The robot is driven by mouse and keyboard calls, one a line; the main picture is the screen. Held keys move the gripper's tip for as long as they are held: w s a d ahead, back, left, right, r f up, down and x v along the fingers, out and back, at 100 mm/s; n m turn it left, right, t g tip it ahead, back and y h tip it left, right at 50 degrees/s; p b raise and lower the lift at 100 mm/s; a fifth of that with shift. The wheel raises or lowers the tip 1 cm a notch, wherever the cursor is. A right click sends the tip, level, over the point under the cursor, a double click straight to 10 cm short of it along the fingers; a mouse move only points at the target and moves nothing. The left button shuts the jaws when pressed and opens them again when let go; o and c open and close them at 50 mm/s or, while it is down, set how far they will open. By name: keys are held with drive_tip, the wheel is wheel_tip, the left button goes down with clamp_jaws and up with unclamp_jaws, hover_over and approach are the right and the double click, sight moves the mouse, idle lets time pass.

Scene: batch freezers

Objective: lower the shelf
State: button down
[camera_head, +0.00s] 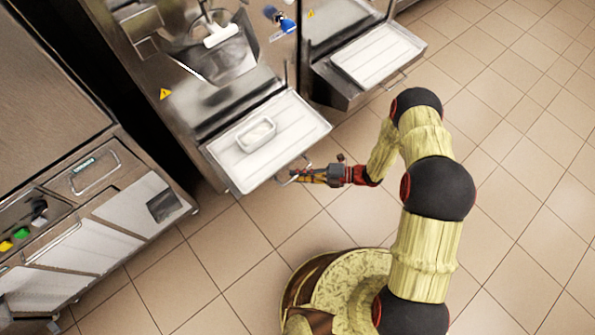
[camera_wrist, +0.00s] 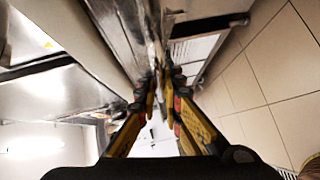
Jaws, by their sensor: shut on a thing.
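The shelf (camera_head: 292,119) juts out from the front of the middle freezer, with a white top and a metal rim. A thin wire handle (camera_head: 300,160) sticks out from its front edge. My gripper (camera_head: 291,177) is at this handle, below and right of the shelf's front edge. In the wrist view my gripper's fingers (camera_wrist: 163,78) come close together at the tips. They are shut on the handle, which the fingers largely hide in that view. A small white rectangular container (camera_head: 256,133) stands on the shelf.
Another freezer's shelf (camera_head: 377,55) with a white top juts out at the upper right. A metal cabinet (camera_head: 100,195) with panels and coloured buttons stands at the left. A white dispenser part (camera_head: 221,35) is above the shelf. The tiled floor (camera_head: 520,190) at the right is clear.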

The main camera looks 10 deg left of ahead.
drive_tip(key=shift+s+f, duration=0.1)
drive_tip(key=shift+f, duration=0.25)
drive_tip(key=c, duration=2.3)
unclamp_jaws()
drive_tip(key=o, duration=0.3)
drive_tip(key=shift+o, duration=0.4)
drive_tip(key=shift+d+r, duration=0.1)
drive_tip(key=w+d+r, duration=0.1)
drive_tip(key=d, duration=1)
drive_tip(key=shift+w+d+r, duration=0.15)
drive_tip(key=shift+d+r, duration=0.2)
